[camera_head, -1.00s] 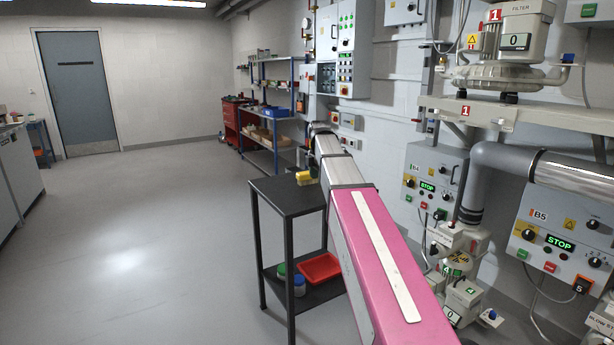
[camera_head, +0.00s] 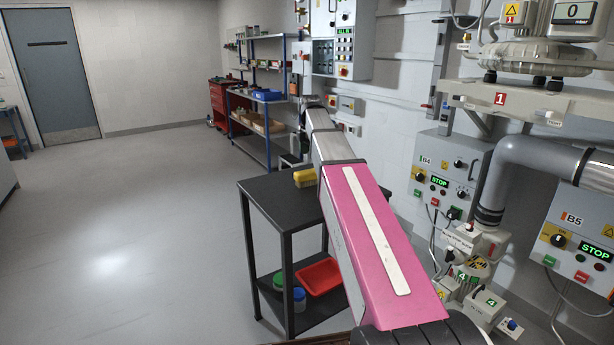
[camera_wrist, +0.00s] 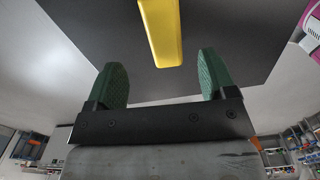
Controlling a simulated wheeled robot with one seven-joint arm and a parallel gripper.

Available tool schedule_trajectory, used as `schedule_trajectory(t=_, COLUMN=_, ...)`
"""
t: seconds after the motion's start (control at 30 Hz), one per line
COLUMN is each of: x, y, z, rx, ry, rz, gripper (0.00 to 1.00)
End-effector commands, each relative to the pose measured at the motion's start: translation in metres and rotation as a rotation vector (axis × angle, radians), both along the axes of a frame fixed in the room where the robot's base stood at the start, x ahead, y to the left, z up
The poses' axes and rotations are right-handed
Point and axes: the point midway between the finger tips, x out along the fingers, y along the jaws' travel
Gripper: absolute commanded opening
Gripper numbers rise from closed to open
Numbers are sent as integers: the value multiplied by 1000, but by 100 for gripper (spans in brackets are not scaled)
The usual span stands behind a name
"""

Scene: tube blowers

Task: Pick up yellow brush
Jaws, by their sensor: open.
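The yellow brush (camera_head: 305,178) lies on top of the black table (camera_head: 268,193), near its far right corner, partly hidden by my arm in the head view. In the wrist view the yellow brush (camera_wrist: 160,30) reaches in from the top edge, and its near end lies just beyond and between my fingers. My gripper (camera_wrist: 162,78) is open and empty, with its two green-padded fingers apart and not touching the brush. My arm hides the gripper in the head view.
A lower shelf of the table holds a red tray (camera_head: 320,276) and small jars (camera_head: 299,297). Wall control boxes and pipes stand close on the right. A blue shelf rack (camera_head: 262,100) is behind. The floor to the left is clear.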

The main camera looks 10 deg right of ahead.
Motion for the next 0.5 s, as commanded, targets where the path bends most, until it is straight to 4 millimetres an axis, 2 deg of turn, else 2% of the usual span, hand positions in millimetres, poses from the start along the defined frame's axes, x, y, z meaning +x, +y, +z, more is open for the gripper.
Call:
schedule_trajectory(t=0.3, x=-1, y=1, z=-43, rx=0, ry=1, rz=0, gripper=78)
schedule_trajectory(t=0.5, x=-2, y=1, z=-54, rx=0, ry=0, rz=0, gripper=78)
